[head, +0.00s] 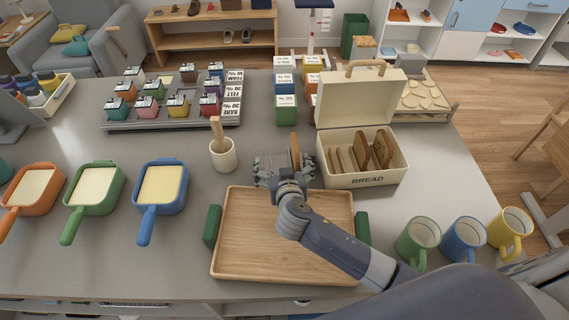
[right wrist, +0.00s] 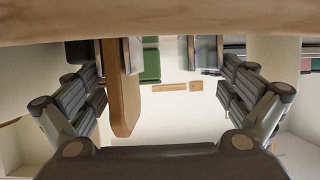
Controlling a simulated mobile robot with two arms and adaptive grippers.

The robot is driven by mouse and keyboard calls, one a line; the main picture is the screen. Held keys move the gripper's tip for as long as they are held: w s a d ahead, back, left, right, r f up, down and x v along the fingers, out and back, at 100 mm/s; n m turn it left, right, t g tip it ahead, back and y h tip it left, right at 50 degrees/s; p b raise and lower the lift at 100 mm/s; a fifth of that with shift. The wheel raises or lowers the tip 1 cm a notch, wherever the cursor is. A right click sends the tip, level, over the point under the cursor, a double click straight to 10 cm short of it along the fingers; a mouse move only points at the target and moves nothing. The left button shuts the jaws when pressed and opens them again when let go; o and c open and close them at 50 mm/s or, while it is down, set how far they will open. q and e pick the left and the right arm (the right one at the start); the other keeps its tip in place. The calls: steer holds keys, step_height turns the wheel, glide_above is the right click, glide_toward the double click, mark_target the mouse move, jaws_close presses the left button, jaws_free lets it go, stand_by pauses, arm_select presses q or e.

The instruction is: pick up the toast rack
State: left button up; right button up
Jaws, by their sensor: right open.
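What looks like the toast rack (head: 294,146) stands on the counter behind the wooden tray, with one upright brown toast slice showing; my right gripper hides most of it. Its metal parts are hard to tell from the fingers. My right gripper (head: 284,172) is open in front of it. In the right wrist view the slice (right wrist: 122,90) stands between the spread fingers of my right gripper (right wrist: 163,95), nearer the left finger. I cannot tell whether the fingers touch the rack. My left gripper is not in view.
The wooden tray (head: 240,262) with green handles lies under my right arm. A cream bread box (head: 360,179) stands close on the right, a utensil crock (head: 223,160) on the left. Mugs (head: 418,240) stand front right, pans (head: 160,185) at left, a green box (head: 286,113) behind.

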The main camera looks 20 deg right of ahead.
mark_target(280, 159)
steer(key=shift+p+x, duration=0.35)
steer(key=shift+x, duration=1.45)
steer(key=shift+s, duration=0.1)
steer(key=c, duration=1)
steer(key=shift+r, duration=0.15)
